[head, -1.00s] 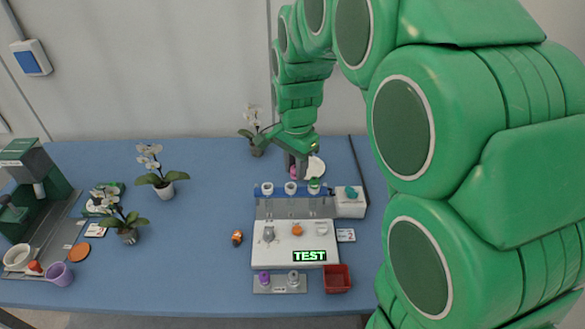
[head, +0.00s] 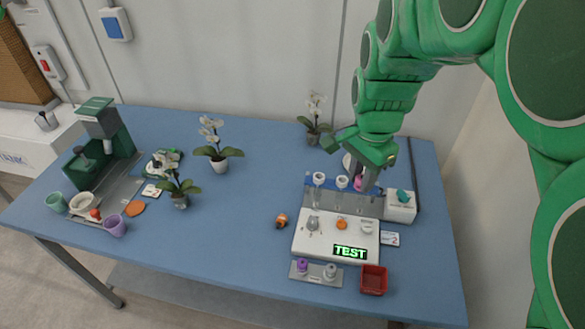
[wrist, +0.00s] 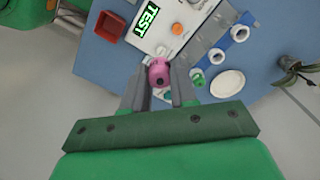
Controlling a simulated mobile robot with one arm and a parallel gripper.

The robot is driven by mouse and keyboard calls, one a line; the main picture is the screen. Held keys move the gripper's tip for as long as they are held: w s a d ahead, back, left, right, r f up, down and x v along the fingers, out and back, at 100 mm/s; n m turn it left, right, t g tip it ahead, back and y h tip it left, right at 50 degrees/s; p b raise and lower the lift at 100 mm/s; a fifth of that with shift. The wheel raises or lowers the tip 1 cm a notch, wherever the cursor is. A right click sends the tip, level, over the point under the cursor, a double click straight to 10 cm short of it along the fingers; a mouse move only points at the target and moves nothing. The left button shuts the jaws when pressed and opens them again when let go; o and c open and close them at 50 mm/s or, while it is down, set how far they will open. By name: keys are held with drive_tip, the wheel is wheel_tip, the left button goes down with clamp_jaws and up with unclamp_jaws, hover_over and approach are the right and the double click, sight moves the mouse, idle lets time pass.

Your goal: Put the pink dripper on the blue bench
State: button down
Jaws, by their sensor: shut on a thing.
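The pink dripper (head: 358,184) is between the fingers of my gripper (head: 367,178) at the back right of the blue bench (head: 245,215). In the wrist view, my gripper (wrist: 160,76) is shut on the pink dripper (wrist: 158,72), whose round end faces the camera. The dripper appears held above the bench, close to the funnel rack (head: 340,203). My gripper hides part of the rack's right end in the head view.
White funnels (head: 319,178) stand on the rack behind a white device with a lit TEST display (head: 350,251). A red box (head: 373,280) and potted orchids (head: 219,165) stand on the bench.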

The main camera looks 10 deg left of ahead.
drive_tip(key=w+d+f, duration=0.4)
drive_tip(key=d, duration=0.6)
drive_tip(key=w+d+f, duration=0.5)
drive_tip(key=d, duration=0.5)
drive_tip(key=shift+w+d, duration=0.2)
drive_tip(key=w+f, duration=0.3)
drive_tip(key=w, duration=0.1)
drive_tip(key=w+d+f, duration=0.1)
drive_tip(key=w+f, duration=0.2)
drive_tip(key=w, duration=0.1)
drive_tip(key=w+d+f, duration=0.1)
drive_tip(key=w+f, duration=0.2)
drive_tip(key=w, duration=0.2)
drive_tip(key=shift+w+d+f, duration=0.1)
drive_tip(key=shift+d+f, duration=0.05)
drive_tip(key=shift+w+f, duration=0.2)
drive_tip(key=shift+f, duration=1.65)
drive_tip(key=shift+f, duration=0.15)
